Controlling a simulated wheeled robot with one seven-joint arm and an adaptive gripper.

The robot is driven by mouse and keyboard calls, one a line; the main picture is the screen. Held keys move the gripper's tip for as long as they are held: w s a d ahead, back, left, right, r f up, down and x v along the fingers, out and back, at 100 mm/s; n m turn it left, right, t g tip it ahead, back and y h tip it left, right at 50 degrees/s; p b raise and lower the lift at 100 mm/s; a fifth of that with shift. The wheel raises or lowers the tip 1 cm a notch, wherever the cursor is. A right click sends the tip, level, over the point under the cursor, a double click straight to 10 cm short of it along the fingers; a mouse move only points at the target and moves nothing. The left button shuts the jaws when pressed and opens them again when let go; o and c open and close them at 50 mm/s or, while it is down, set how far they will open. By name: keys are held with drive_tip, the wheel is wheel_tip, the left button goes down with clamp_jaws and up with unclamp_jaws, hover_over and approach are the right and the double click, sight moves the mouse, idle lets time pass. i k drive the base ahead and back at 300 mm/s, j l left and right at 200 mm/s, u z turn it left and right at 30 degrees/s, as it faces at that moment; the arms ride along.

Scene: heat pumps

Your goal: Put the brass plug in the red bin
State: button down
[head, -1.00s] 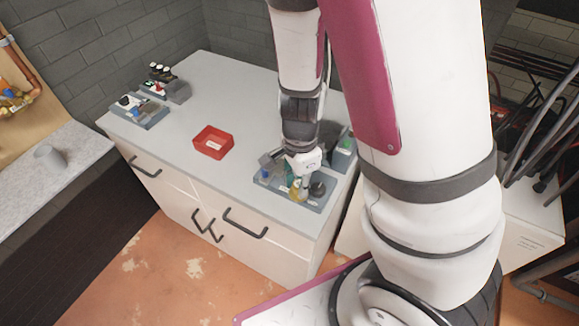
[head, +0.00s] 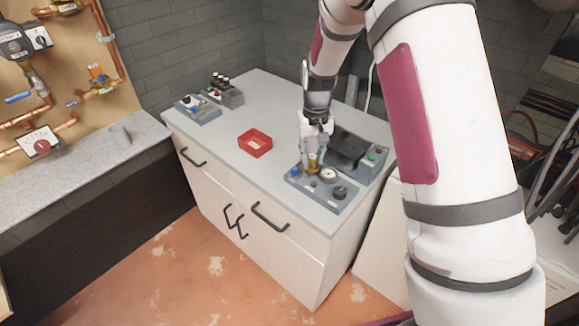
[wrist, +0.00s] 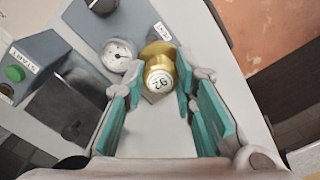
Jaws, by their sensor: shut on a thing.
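The brass plug (wrist: 158,75) is a gold cylinder with a wider flange and a white numbered end. My gripper (wrist: 158,88) is shut on it, with teal finger pads on either side of the plug. In the head view, the gripper (head: 315,150) holds the plug (head: 313,163) at the back edge of the grey-blue control panel; any gap beneath it is hard to tell. The red bin (head: 255,143) is an open shallow box on the worktop, left of the gripper. Its inside looks empty apart from a pale label. The bin is not in the wrist view.
The control panel (head: 325,203) carries a blue button, a round gauge (wrist: 118,55) and a dark knob. A box with a green button (head: 372,157) stands to its right. Another small panel (head: 198,112) sits at the worktop's far left. The worktop around the bin is clear.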

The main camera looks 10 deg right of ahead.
sight(256, 146)
drive_tip(key=i+j+z, duration=0.25)
drive_tip(key=j, duration=0.25)
drive_tip(key=i+j+z, duration=0.1)
drive_tip(key=j+z, duration=0.15)
drive_tip(key=j, duration=0.25)
drive_tip(key=j+z, duration=0.25)
drive_tip(key=j, duration=0.3)
drive_tip(key=i+j+z, duration=0.1)
drive_tip(key=j+z, duration=0.15)
drive_tip(key=j, duration=0.35)
